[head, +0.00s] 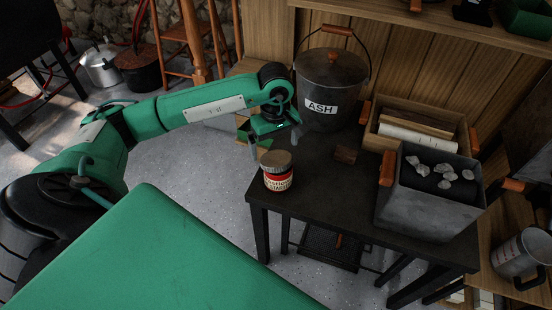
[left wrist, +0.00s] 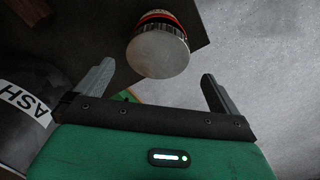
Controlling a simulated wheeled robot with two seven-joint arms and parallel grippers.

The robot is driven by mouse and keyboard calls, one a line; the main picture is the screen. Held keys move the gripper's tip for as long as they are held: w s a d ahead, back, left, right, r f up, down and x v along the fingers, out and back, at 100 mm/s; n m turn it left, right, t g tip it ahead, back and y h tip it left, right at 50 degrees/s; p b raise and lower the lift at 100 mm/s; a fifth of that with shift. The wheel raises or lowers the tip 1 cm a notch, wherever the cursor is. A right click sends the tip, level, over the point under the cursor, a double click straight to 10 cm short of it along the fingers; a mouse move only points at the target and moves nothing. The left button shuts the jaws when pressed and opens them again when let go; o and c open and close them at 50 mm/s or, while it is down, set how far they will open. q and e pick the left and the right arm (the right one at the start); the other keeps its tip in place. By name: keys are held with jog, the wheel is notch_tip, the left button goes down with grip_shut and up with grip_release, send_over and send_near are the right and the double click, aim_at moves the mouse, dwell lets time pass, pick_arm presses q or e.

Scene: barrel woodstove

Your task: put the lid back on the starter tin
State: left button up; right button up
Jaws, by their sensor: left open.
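The starter tin (head: 278,181), with a red and white label, stands upright near the left front corner of the dark table. A round grey-brown lid (head: 276,159) is on its top; I cannot tell whether it is fully seated. In the left wrist view the lid (left wrist: 160,52) shows as a grey disc, with the tin's red band (left wrist: 160,15) behind it. My left gripper (head: 275,144) is open and empty, just above and behind the tin. Its two fingers (left wrist: 158,70) are apart, with the lid beyond them, not gripped. My right gripper is not in view.
An ash bucket (head: 330,78) stands behind the tin. A wooden crate (head: 400,110) and a grey bin of pale stones (head: 425,205) fill the right side. The floor left of the table is clear.

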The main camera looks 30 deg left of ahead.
aim_at(277, 159)
pick_arm(q)
jog(key=f, duration=0.4)
jog(key=shift+d, duration=0.4)
jog(key=shift+f, duration=0.55)
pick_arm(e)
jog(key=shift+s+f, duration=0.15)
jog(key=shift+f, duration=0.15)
pick_arm(q)
jog(key=shift+c, duration=0.2)
jog(key=c, duration=0.8)
jog(key=shift+c, duration=0.2)
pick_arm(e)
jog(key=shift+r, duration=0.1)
